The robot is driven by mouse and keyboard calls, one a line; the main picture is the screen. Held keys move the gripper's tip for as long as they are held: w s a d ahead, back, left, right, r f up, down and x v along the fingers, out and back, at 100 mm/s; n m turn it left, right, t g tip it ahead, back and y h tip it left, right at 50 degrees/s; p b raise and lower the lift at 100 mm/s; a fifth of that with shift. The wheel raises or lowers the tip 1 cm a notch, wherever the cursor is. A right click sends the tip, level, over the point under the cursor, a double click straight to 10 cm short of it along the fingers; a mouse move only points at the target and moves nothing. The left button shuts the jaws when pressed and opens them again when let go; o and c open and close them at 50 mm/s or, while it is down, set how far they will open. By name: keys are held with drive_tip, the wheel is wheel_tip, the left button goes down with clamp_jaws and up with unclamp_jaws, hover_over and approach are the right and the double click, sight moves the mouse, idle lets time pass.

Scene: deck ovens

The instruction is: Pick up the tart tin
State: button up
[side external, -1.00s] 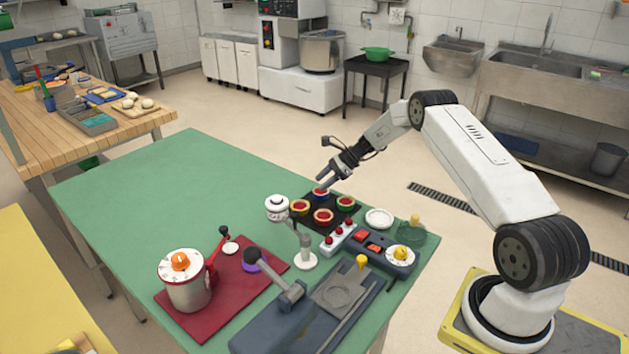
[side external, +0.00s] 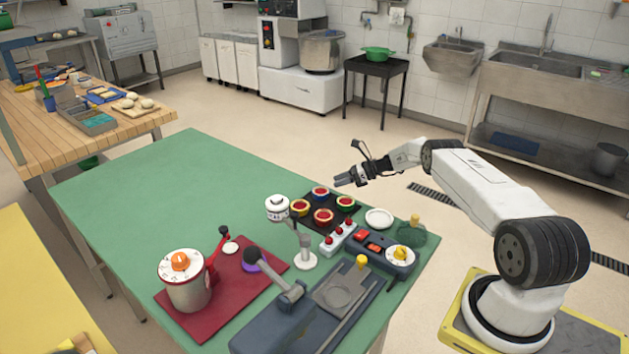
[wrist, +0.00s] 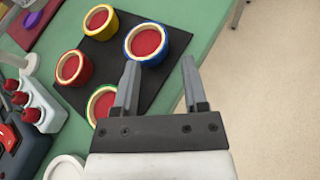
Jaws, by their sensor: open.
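Several round tins with red filling stand on a black mat; I cannot tell which is the tart tin. The blue-rimmed tin (side external: 320,192) is at the far side, the yellow tin (side external: 299,207) at the left, the red tin (side external: 323,216) at the near side and the green tin (side external: 346,202) at the right. My gripper (side external: 341,181) is open and empty, above and apart from the tins. In the wrist view, my gripper (wrist: 160,63) has its left fingertip overlapping the lower part of the blue tin (wrist: 148,43) in the picture.
The black mat (wrist: 105,55) lies near the edge of the green table (side external: 140,190). A white dish (side external: 379,218) and a control box with red buttons (side external: 372,243) lie beside it. A white stand (side external: 305,260) is close on the near side. Left table space is clear.

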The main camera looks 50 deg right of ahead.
sight(318, 187)
drive_tip(key=shift+w+a+f, duration=0.25)
drive_tip(key=shift+w+a, duration=0.1)
drive_tip(key=shift+w, duration=0.05)
drive_tip(key=shift+w, duration=0.1)
drive_tip(key=shift+x, duration=2.5)
drive_tip(key=shift+w+r, duration=0.1)
clamp_jaws()
